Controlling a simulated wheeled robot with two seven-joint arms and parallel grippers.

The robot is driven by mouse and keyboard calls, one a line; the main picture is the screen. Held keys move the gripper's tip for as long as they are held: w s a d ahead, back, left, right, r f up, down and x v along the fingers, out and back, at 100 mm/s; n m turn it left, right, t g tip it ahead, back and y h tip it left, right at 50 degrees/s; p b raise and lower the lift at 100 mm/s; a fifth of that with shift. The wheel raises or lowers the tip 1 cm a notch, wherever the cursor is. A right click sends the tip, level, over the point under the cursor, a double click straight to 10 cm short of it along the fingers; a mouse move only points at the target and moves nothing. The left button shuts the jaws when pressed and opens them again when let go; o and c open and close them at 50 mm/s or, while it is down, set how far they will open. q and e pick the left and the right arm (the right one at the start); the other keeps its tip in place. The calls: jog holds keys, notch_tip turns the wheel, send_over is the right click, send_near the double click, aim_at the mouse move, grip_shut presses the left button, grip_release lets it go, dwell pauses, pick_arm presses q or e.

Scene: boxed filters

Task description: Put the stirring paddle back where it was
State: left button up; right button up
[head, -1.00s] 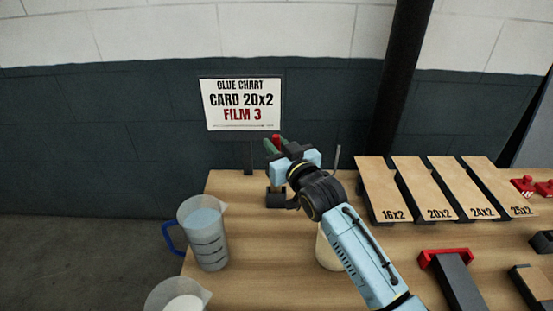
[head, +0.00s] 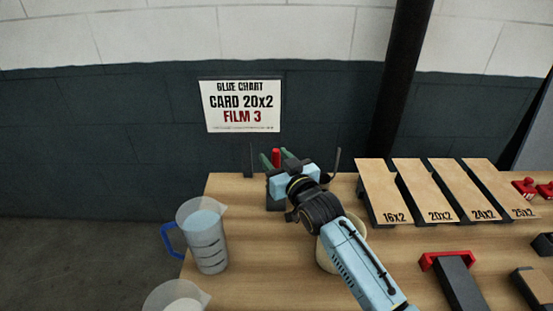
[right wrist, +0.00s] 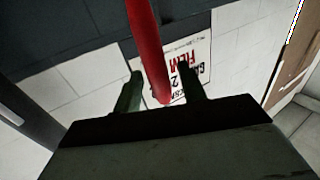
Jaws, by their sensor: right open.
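The stirring paddle shows as a red handle (head: 276,157), standing upright at the back left of the table; the wrist view shows its red shaft (right wrist: 146,45) too. My right gripper (head: 277,158) is open, with its two green fingers on either side of the handle. In the wrist view the fingers (right wrist: 160,88) stand apart, with the red shaft between them. A dark block (head: 274,204) lies below the gripper, partly covered by it. The paddle's lower end is hidden, so I cannot tell how it sits in the block. My left gripper is not in view.
A cream pot (head: 325,258) stands partly behind my right arm, with a thin grey rod (head: 337,162) nearby. A blue-handled jug (head: 206,240) and another jug (head: 177,299) stand at the left. Labelled boards (head: 385,190) and red-ended tools lie right. A sign (head: 240,105) hangs behind.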

jog(key=shift+s+r, duration=0.1)
jog(key=shift+r, duration=0.1)
jog(key=p+v, duration=0.1)
jog(key=v, duration=1.1)
